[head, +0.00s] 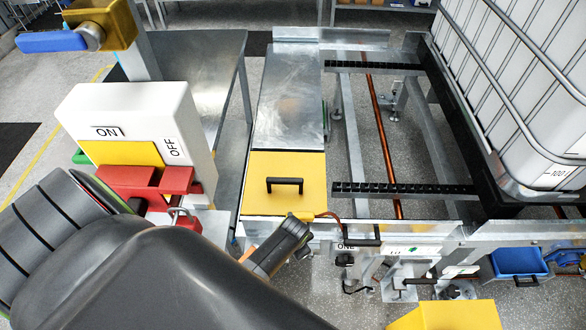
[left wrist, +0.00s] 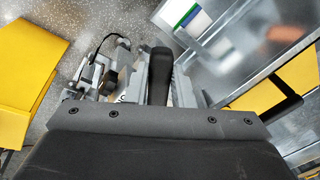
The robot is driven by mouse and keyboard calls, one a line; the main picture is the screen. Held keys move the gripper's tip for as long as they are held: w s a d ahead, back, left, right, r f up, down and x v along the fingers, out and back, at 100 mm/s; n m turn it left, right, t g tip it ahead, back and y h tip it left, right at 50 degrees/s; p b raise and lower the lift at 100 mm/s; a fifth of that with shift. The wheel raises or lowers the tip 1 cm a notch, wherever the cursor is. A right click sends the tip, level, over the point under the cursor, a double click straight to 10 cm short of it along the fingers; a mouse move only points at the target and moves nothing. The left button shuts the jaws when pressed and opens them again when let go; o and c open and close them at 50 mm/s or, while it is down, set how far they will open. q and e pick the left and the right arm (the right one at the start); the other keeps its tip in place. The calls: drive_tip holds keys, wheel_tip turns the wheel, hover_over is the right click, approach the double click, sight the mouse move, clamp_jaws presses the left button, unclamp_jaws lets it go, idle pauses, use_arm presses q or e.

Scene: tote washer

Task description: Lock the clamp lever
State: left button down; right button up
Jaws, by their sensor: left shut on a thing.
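My left gripper (head: 283,246) reaches in from the left, in front of the yellow panel and over the front rail. In the left wrist view, its two grey fingers (left wrist: 160,82) stand on either side of an upright black handle (left wrist: 158,72), which appears to be the clamp lever's grip, and are shut on it. The lever's base is hidden behind the gripper body, and in the head view the arm hides the grip. Whether the clamp is locked cannot be told. My right gripper is not in view.
A white switch box (head: 130,115) with red parts stands close beside my left arm. A yellow panel with a black handle (head: 284,185) lies behind the gripper. More clamp hardware (head: 405,275) and a yellow block (head: 445,316) are to the right. A white caged tank (head: 530,90) stands at the back right.

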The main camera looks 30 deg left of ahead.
use_arm(q)
drive_tip(key=n, duration=0.1)
drive_tip(key=n+p, duration=0.1)
drive_tip(key=n, duration=0.1)
drive_tip(key=shift+s+d+n, duration=0.1)
drive_tip(key=shift+d+n, duration=0.2)
drive_tip(key=shift+d, duration=0.1)
drive_tip(key=shift+d+f+n, duration=0.1)
drive_tip(key=shift+d+n, duration=0.1)
drive_tip(key=shift+n, duration=0.8)
drive_tip(key=shift+d+n, duration=0.2)
drive_tip(key=shift+n, duration=0.8)
drive_tip(key=shift+p, duration=0.3)
drive_tip(key=c, duration=1.2)
unclamp_jaws()
drive_tip(key=shift+c, duration=0.2)
drive_tip(key=v, duration=1.7)
drive_tip(key=shift+r+p, duration=0.2)
drive_tip(key=shift+p, duration=0.25)
